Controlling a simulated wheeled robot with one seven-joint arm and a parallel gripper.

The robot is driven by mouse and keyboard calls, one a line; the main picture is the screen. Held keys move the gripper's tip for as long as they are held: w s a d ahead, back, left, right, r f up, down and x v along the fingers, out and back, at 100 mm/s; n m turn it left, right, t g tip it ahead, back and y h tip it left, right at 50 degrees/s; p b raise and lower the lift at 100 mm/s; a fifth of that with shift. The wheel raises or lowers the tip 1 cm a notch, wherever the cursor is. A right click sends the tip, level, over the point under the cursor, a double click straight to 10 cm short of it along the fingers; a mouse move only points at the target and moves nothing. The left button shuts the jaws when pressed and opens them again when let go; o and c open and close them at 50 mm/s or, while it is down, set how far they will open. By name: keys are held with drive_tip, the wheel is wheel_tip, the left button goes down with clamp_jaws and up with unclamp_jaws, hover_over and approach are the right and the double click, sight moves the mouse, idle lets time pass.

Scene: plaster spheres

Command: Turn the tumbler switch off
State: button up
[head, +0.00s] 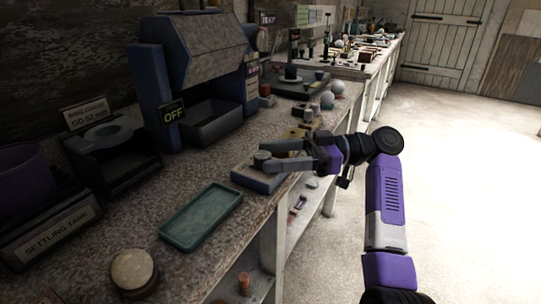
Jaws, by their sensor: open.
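The blue tumbler machine (205,65) stands against the wall, with a dark sign (173,113) on its left post that reads OFF in green. A low blue box (256,181) sits at the bench's front edge, with a round grey knob (262,156) on top; it appears to be the switch. My gripper (272,155) is open, its two fingers pointing left over the box. The fingertips are at the knob and partly cover the box; I cannot tell whether they touch it. The knob's exact setting is too small to read.
A green tray (202,216) and a round pale block (132,269) lie on the near bench. A black holder with a labelled ring (108,135) and a settling tank (50,232) stand at left. Small blocks and spheres (337,87) crowd the bench beyond. The floor at right is clear.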

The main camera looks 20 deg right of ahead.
drive_tip(key=v, duration=0.6)
drive_tip(key=shift+s+d, duration=0.15)
drive_tip(key=shift+d, duration=0.2)
drive_tip(key=shift+r+p, duration=0.1)
drive_tip(key=shift+p, duration=0.2)
